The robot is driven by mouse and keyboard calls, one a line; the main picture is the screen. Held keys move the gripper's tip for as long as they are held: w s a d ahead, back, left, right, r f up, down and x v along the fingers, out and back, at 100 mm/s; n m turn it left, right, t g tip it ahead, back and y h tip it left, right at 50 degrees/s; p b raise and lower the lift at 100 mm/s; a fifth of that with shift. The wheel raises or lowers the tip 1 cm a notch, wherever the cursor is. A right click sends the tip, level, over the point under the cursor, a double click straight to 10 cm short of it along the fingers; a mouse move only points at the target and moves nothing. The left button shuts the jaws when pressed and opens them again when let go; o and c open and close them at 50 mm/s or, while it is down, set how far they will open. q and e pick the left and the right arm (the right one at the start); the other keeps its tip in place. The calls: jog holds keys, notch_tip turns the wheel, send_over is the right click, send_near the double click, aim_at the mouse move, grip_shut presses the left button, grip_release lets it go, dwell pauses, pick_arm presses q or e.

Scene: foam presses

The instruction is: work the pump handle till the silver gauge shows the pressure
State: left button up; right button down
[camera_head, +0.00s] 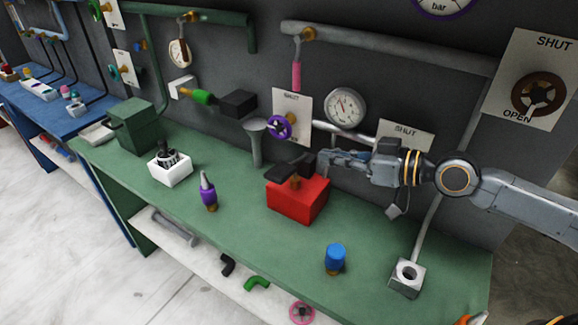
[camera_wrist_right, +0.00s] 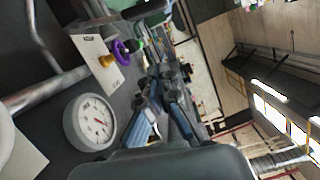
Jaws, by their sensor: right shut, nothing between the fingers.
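The silver gauge (camera_head: 345,106) hangs on the dark wall above the green bench. A red box (camera_head: 297,201) on the bench has a dark part (camera_head: 293,173) on top; I cannot tell if this is the pump handle. My right gripper (camera_head: 327,161) is shut and empty beside this dark part, and I cannot tell whether they touch. It also shows in the right wrist view (camera_wrist_right: 166,100). My left gripper is out of view.
A purple valve wheel (camera_head: 279,126) and a grey funnel (camera_head: 256,141) stand behind the red box. A blue-capped piece (camera_head: 335,258), a purple bottle-like piece (camera_head: 208,192) and a white box (camera_head: 170,170) stand on the green bench (camera_head: 265,243). The bench's front middle is clear.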

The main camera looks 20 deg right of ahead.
jog(key=p, duration=0.6)
send_over(289, 174)
jog(key=shift+w+d+f, duration=0.1)
jog(key=shift+d+f, duration=0.1)
jog(key=shift+f, duration=0.7)
jog(key=f, duration=0.3)
jog(key=shift+a, duration=0.2)
jog(key=shift+s+f, duration=0.2)
jog(key=shift+f, duration=0.55)
